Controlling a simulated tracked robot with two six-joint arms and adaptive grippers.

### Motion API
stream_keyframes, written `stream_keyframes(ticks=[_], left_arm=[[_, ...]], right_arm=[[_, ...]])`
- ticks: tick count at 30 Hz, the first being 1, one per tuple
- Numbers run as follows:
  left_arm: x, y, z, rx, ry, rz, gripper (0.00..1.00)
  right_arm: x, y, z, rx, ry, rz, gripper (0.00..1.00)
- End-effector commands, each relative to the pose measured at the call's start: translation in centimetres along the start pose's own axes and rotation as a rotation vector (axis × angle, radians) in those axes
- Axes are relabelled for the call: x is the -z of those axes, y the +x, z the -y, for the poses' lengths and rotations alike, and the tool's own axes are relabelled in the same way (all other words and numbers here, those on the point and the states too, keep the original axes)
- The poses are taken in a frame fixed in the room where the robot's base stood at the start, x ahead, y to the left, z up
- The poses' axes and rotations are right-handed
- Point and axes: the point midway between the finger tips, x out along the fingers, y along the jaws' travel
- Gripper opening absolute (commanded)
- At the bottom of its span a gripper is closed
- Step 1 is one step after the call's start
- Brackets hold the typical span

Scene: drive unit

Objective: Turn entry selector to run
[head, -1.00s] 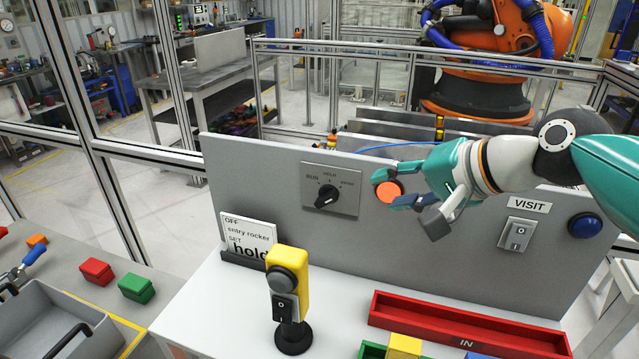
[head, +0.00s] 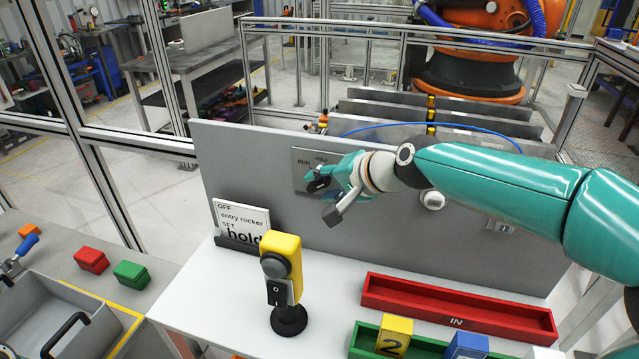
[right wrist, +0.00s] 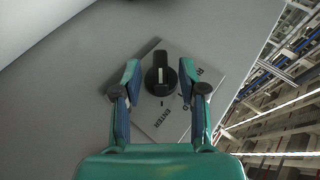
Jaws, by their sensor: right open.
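The entry selector is a black rotary knob (right wrist: 160,74) with a white pointer line, on a square grey plate (head: 303,156) on the upright grey panel. In the right wrist view the plate appears tilted, with printed labels around the knob. The pointer line runs up and down in that picture. My right gripper (right wrist: 160,80) is open, one finger on each side of the knob in that view, with gaps showing. Contact is not visible. In the head view my right gripper (head: 327,178) covers most of the plate and knob. My left gripper is out of view.
A card (head: 241,217) reads "entry rocker" and "hold". A yellow switch post (head: 281,262) stands in front of the panel. A red IN tray (head: 455,318) lies at right. My right arm crosses the panel and partly hides a rocker switch (head: 502,227).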

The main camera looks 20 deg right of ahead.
Motion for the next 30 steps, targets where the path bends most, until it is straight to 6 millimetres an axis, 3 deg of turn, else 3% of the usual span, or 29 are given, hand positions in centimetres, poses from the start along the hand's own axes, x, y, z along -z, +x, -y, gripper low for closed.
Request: stream_keyframes(ticks=[6, 14, 21, 30], left_arm=[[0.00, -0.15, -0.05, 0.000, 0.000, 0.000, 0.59], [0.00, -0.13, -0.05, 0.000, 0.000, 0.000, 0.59], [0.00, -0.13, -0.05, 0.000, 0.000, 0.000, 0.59], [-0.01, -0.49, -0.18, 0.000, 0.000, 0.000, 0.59]], right_arm=[[0.01, 1.27, 0.00, 0.000, -0.001, -0.001, 0.42], [0.02, 1.32, -0.04, 0.000, -0.001, -0.001, 0.42], [0.03, 1.29, -0.06, 0.000, 0.000, -0.001, 0.02], [0.04, 1.22, 0.01, -0.008, -0.002, 0.000, 0.00]])
